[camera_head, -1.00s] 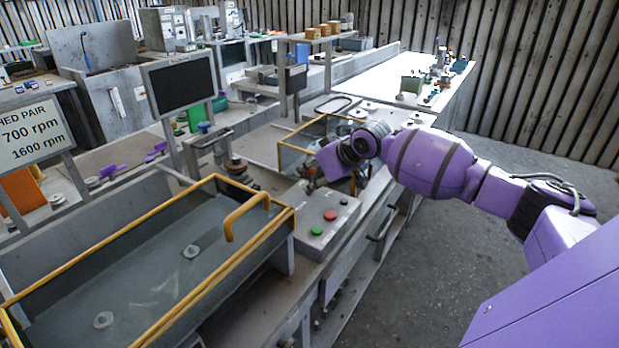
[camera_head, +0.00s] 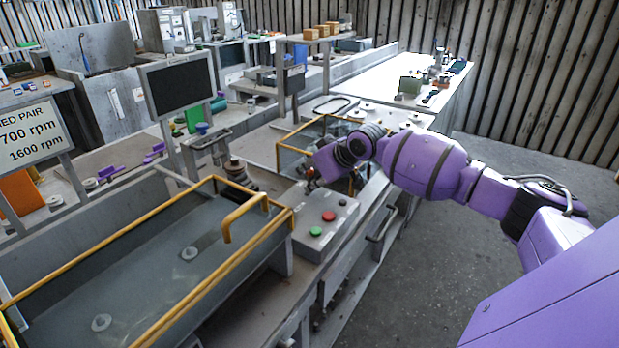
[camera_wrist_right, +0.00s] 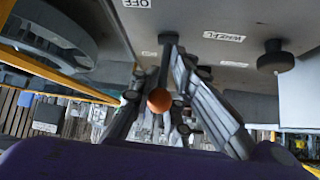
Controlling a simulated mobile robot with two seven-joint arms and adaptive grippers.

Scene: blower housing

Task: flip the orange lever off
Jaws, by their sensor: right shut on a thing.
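The orange lever shows in the wrist view as a round orange knob (camera_wrist_right: 160,100) on a grey shaft that runs up to a grey panel (camera_wrist_right: 190,18). My right gripper (camera_wrist_right: 167,75) has its fingers on both sides of the lever and is shut on it close behind the knob. In the head view my right gripper (camera_head: 311,183) is small and dark, low at the yellow-edged housing, and the lever there is too small to make out. An OFF label (camera_wrist_right: 137,3) is on the panel at the top. My left gripper is not in view.
A dark round knob (camera_wrist_right: 275,58) stands out from the panel on the right. In the head view a control box (camera_head: 325,228) with red and green buttons is close in front of the gripper. A yellow-railed tank (camera_head: 150,270) fills the lower left. The floor at right is clear.

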